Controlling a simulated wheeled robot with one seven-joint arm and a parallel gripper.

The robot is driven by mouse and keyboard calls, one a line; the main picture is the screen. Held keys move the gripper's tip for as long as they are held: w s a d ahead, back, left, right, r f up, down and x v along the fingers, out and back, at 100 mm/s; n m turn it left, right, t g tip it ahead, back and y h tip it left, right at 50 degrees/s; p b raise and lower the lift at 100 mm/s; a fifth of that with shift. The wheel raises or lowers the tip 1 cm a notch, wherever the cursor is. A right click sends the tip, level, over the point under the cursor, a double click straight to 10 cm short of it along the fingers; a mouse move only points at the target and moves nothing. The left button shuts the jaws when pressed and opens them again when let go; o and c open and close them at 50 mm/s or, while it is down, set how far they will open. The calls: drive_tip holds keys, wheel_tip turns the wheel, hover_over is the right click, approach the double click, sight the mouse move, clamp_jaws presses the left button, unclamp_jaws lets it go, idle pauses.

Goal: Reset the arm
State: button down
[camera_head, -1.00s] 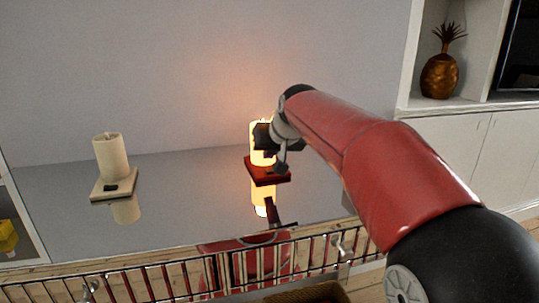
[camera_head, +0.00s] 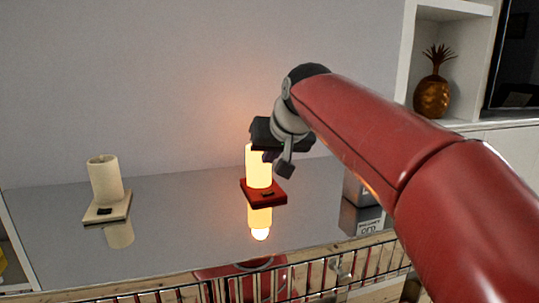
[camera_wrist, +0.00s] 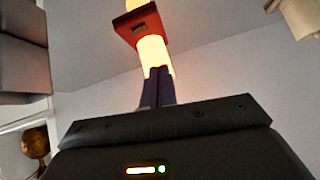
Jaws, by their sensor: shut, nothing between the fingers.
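My gripper (camera_head: 272,160) is shut and empty. In the head view it hangs at the end of my red arm, overlapping the upper right of a lit candle (camera_head: 258,165). The glowing candle stands upright on a red square base (camera_head: 264,193) on a glossy grey surface (camera_head: 180,215), which mirrors it. In the wrist view my dark fingers (camera_wrist: 158,88) are together, in front of the lit candle (camera_wrist: 155,52); I cannot tell whether they touch it. The red base (camera_wrist: 141,28) shows above it there.
An unlit cream candle (camera_head: 105,180) on a pale base (camera_head: 107,211) stands at the left. A grey box (camera_head: 360,190) is partly hidden behind my arm. A metal rail (camera_head: 335,275) runs along the front. A golden pineapple ornament (camera_head: 432,92) sits in the right shelf.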

drive_tip(key=s+d+f+m+g+h, duration=0.1)
drive_tip(key=s+d+f, duration=0.6)
drive_tip(key=s+f, duration=0.4)
drive_tip(key=s+d+f+m+g+h, duration=0.1)
drive_tip(key=s+d+f+h, duration=0.1)
drive_tip(key=s+d+f, duration=0.6)
drive_tip(key=s+f, duration=0.4)
drive_tip(key=s, duration=0.4)
drive_tip(key=shift+g, duration=0.4)
